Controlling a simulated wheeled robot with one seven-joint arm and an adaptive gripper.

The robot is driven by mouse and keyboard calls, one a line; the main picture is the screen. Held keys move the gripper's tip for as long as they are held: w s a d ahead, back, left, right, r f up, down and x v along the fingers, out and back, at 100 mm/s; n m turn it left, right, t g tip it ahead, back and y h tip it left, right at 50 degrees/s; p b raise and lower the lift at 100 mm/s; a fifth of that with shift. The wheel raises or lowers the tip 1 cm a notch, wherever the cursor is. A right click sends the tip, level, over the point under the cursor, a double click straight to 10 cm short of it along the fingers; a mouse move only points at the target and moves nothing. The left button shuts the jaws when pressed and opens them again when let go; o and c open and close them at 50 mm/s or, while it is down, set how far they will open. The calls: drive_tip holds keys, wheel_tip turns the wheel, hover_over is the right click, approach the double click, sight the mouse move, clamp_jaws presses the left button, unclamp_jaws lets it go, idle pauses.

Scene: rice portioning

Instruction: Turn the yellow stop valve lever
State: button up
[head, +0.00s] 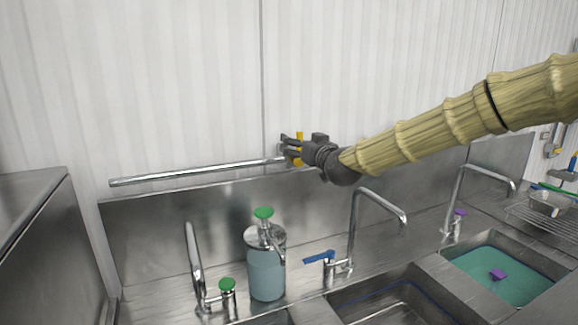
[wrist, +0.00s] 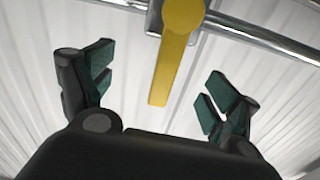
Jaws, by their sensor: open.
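The yellow stop valve lever (wrist: 173,62) sits on a metal pipe and shows in the wrist view between my open fingers. Its free end points down toward my palm. Neither finger appears to touch it. My gripper (wrist: 158,92) is open, with a green-padded finger on each side of the lever. In the head view my gripper (head: 287,148) is at the right end of the pipe (head: 200,172). A small part of the yellow lever (head: 299,137) shows there; the rest is hidden behind my gripper.
A water-filled basin with a purple block (head: 498,274) is at the right. A white panelled wall (head: 150,80) stands behind the pipe.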

drive_tip(key=shift+d, duration=0.15)
drive_tip(key=b+v, duration=0.1)
drive_tip(key=v, duration=0.7)
drive_tip(key=shift+b, duration=0.35)
idle(0.5)
